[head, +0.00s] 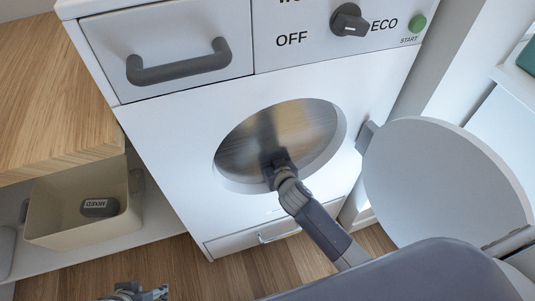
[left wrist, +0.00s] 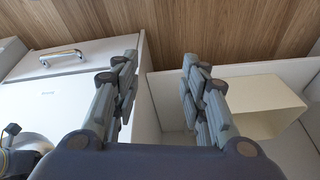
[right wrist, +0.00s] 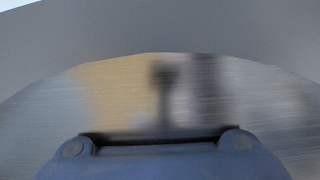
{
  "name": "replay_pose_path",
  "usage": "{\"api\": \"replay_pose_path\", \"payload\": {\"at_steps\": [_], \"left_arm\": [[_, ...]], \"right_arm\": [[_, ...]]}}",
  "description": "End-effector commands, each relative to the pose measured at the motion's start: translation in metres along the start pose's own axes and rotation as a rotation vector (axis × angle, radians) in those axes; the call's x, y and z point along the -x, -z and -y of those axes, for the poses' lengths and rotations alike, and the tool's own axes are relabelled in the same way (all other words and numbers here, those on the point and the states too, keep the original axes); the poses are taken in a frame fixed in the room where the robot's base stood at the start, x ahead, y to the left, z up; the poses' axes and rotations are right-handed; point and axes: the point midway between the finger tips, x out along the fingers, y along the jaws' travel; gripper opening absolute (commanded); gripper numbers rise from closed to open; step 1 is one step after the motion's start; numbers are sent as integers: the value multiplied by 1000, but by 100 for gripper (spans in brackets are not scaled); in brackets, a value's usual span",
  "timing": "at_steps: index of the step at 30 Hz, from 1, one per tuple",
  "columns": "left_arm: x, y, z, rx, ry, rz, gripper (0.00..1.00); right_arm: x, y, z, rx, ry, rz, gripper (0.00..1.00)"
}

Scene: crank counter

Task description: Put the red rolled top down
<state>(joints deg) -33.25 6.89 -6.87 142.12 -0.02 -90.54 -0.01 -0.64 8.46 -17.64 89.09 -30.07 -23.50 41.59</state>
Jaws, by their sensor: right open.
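No red rolled top shows in any view. My right gripper (head: 277,168) is at the round opening of the white washing machine (head: 165,150), in front of the brushed metal surface (head: 290,120) inside it. I see nothing held there. In the right wrist view the brushed metal (right wrist: 125,95) fills the middle, with a blurred dark reflection; the fingers are out of sight. My left gripper (left wrist: 158,75) is open and empty over a white shelf, its fingers well apart. A bit of it shows at the bottom edge of the head view.
The round machine door (head: 440,180) stands open at the right. A cream bin (head: 90,228) labelled MIXED sits on the low shelf at the left, under a wooden counter (head: 50,85). A drawer with a grey handle (head: 180,65) and a dial (head: 349,20) are above the opening.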

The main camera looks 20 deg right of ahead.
Motion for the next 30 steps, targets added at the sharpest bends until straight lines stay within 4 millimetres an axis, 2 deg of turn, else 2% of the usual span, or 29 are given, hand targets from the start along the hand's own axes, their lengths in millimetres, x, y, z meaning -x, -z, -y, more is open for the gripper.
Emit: {"api": "replay_pose_path", "payload": {"at_steps": [5,7,21,25,30], "left_arm": [[4,2,0,0,0,0,40],[5,3,0,0,0,-5,40],[-67,-6,-3,-4,-7,40,40],[-78,-8,-4,-5,-8,43,40],[-85,-10,-4,-6,-9,45,40]], "right_arm": [[2,6,0,1,0,-1,80],[10,3,0,0,0,1,80],[96,4,0,-1,-2,1,80],[112,3,0,-1,-1,1,80],[121,3,0,0,-1,-1,80]]}}
